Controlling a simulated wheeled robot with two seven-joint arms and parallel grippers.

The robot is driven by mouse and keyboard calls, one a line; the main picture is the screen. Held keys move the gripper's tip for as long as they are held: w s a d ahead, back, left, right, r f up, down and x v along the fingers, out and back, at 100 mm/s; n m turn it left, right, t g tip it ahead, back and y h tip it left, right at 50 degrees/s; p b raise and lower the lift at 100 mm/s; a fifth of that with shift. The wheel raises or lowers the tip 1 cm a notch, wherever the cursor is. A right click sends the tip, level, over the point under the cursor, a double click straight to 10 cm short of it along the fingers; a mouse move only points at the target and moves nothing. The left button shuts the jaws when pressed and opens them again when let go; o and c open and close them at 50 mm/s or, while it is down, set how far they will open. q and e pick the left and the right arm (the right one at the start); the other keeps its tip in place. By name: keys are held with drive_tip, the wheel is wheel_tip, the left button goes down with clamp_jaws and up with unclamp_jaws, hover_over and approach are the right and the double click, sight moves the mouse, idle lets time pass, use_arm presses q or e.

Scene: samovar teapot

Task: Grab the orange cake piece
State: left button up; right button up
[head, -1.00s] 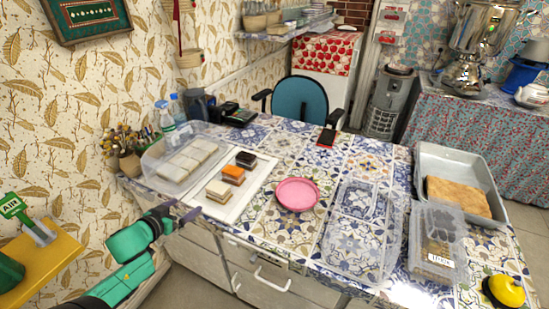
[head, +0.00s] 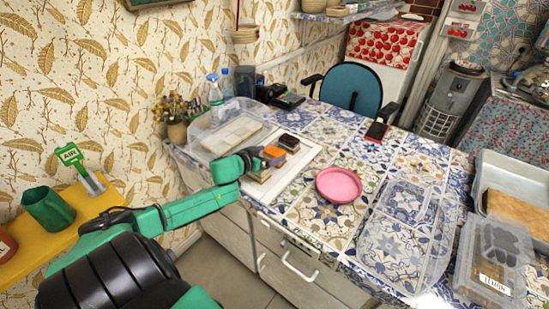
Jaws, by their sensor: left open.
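The orange cake piece (head: 274,153) sits on a white board (head: 290,172) on the tiled table, partly covered by my left gripper. A dark brown cake piece (head: 289,142) is just behind it. A pale-topped cake piece (head: 260,174) is in front, mostly hidden under the gripper. My left gripper (head: 263,160) is open, its jaws over the board right at the orange piece's left side. I cannot tell whether a finger touches it. My right gripper is not in the head view.
A clear container of pale pieces (head: 230,135) stands behind left of the board. A pink plate (head: 338,185) is to the right, then a clear empty container (head: 405,230). A grey tray (head: 515,172) and a labelled clear box (head: 492,262) are at far right.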

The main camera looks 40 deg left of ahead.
use_arm(q)
drive_tip(key=shift+x, duration=1.25)
drive_tip(key=shift+s, duration=0.15)
drive_tip(key=shift+c, duration=0.6)
drive_tip(key=c, duration=1)
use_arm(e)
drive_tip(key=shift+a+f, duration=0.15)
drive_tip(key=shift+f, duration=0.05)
